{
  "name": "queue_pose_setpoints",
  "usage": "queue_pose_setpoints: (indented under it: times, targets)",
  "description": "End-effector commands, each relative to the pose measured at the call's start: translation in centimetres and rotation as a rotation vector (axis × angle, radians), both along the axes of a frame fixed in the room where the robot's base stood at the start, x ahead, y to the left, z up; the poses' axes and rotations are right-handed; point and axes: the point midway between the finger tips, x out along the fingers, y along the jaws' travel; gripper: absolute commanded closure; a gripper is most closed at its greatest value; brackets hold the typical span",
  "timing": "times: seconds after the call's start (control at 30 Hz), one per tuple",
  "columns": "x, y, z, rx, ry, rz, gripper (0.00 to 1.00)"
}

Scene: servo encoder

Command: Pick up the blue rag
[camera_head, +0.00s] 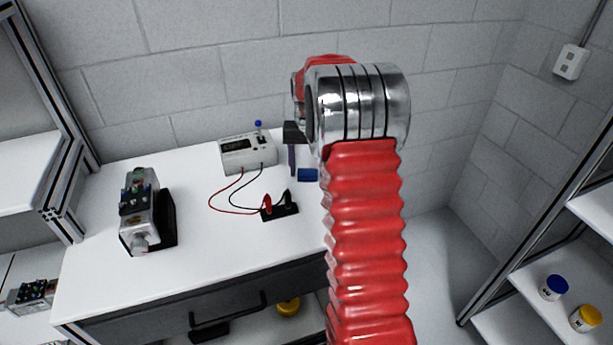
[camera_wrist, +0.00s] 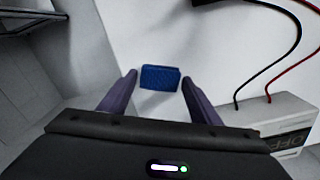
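The blue rag (camera_head: 308,175) is a small flat blue block on the white table, partly hidden by my arm in the head view. It also shows in the wrist view (camera_wrist: 160,78), lying between and a little beyond my fingertips. My gripper (camera_wrist: 158,75) is open, with one purple finger on each side of the rag and a gap to it on both sides. In the head view my gripper (camera_head: 292,160) hangs just left of the rag, largely hidden behind my wrist. I cannot tell its exact height above the table.
A white meter (camera_head: 248,153) stands left of the rag, with red and black leads running to a black connector block (camera_head: 280,211). A servo motor (camera_head: 140,210) stands at the table's left. A block wall rises behind. Shelves (camera_head: 590,210) with jars stand at right.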

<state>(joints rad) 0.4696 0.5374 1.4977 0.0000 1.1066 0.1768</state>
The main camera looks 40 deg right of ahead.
Motion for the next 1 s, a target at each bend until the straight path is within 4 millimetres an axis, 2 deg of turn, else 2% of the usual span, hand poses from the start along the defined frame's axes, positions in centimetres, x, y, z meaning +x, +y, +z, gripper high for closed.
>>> queue_pose_setpoints:
  times: [0.07,0.47,0.77,1.0]
  targets:
    - [0.0,0.0,0.0,0.000,0.000,0.000,0.49]
    - [0.0,0.0,0.0,0.000,0.000,0.000,0.77]
    - [0.1,0.0,0.5,-0.001,-0.001,0.000,0.77]
    - [0.1,0.0,3.5,-0.002,-0.004,0.000,0.77]
